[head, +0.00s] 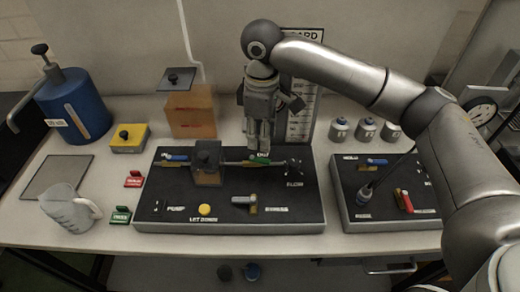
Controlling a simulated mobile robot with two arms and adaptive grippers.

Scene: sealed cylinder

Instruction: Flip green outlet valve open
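The green outlet valve handle (260,159) sits on the pipe at the upper right of the dark centre panel (280,215), left of the FLOW gauge area. My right gripper (258,148) reaches down from above, with its fingertips just above and behind the green handle. Its fingers are close together with no clear gap, and nothing shows between them. I cannot tell whether the fingertips touch the handle. Part of the handle's surroundings is hidden by the fingers. My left gripper is not in view.
A yellow button (205,210) and a grey lever (245,202) are nearer the front. A second panel (390,221) lies at right. A jug (70,209) stands at left.

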